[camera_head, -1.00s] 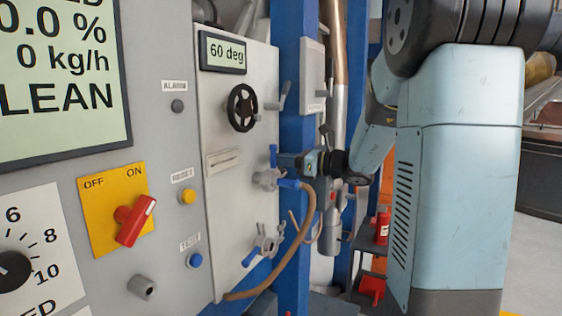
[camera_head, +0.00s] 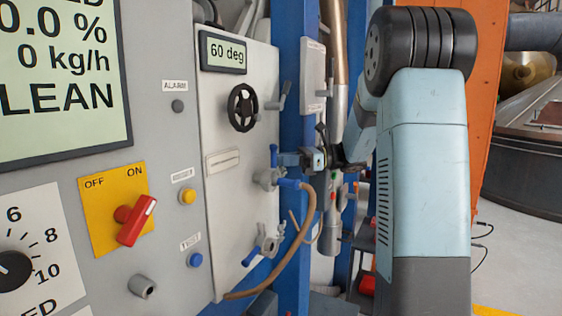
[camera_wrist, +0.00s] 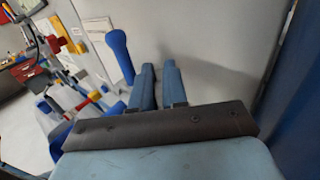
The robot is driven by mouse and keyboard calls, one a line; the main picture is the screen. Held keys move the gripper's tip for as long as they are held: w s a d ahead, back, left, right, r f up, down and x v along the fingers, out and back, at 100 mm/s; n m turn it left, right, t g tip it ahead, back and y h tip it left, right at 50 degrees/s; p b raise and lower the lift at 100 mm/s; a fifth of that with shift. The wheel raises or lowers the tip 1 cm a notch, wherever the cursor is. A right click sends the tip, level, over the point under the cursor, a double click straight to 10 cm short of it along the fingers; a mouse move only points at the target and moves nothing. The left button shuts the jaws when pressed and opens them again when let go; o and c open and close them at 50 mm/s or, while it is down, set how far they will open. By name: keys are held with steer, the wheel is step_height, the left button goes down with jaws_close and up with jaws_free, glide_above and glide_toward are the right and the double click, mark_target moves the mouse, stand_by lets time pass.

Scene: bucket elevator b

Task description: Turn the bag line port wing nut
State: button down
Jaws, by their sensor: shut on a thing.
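A metal port fitting (camera_head: 265,179) with blue-ended parts sits on the pale panel, just below the level of my gripper. One blue handle (camera_head: 274,156) stands upright on it and another blue part points right, where a brown hose joins. My gripper (camera_head: 285,159) reaches in from the right beside the upright handle. It is shut on the wing nut, whose body is mostly hidden by the fingers. In the wrist view my two blue fingers (camera_wrist: 158,72) lie close together against the panel. A blue handle (camera_wrist: 120,55) stands just left of them, apart from them.
A second fitting (camera_head: 264,246) with a blue handle sits lower on the panel. The brown hose (camera_head: 301,238) hangs below my gripper. A black handwheel (camera_head: 243,108) is above. A blue post (camera_head: 290,105) stands close behind my gripper.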

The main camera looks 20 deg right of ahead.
stand_by(0.3)
steer(key=c, duration=1.2)
jaws_free()
steer(key=shift+c, duration=0.2)
steer(key=shift+d, duration=0.1)
steer(key=s+d, duration=0.1)
steer(key=d, duration=1.2)
steer(key=shift+s+d, duration=0.3)
